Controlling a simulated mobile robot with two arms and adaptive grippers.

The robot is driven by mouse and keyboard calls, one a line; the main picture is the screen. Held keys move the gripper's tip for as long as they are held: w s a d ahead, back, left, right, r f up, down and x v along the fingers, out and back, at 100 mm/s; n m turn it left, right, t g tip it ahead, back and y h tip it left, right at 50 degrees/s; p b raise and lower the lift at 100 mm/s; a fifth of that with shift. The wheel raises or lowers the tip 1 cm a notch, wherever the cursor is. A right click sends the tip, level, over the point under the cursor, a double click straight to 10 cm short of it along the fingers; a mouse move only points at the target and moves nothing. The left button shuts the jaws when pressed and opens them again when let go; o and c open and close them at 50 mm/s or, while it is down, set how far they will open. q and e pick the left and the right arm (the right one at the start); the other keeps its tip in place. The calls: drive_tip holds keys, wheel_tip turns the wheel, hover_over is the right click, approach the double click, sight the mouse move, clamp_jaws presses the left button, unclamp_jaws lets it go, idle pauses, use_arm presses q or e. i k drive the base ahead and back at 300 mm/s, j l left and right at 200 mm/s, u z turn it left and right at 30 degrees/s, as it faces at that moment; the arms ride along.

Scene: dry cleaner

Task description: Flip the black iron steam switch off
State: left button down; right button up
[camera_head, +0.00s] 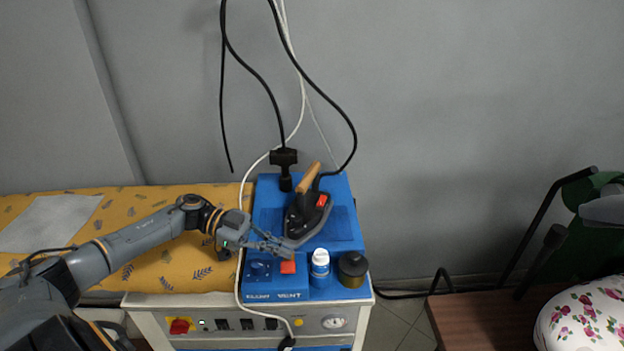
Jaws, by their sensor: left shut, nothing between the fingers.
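A black iron (304,215) with a wooden handle rests on the blue top (342,228) of the ironing station. A small red switch (322,201) shows on the iron's right side. My left gripper (288,250) is shut and empty. Its fingertips are in front of the iron's lower left side, just above an orange-red button (288,267) on the blue panel; whether they touch anything I cannot tell. Several dark switches (246,324) sit on the white front panel beside a red knob (180,326). Switch positions are too small to read.
Cables (262,85) hang from above to the station. A yellow patterned ironing board (150,262) lies left. A brown table (480,318) stands at the right.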

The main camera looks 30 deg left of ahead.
sight(322, 199)
drive_tip(key=i+j, duration=0.7)
drive_tip(key=j, duration=0.1)
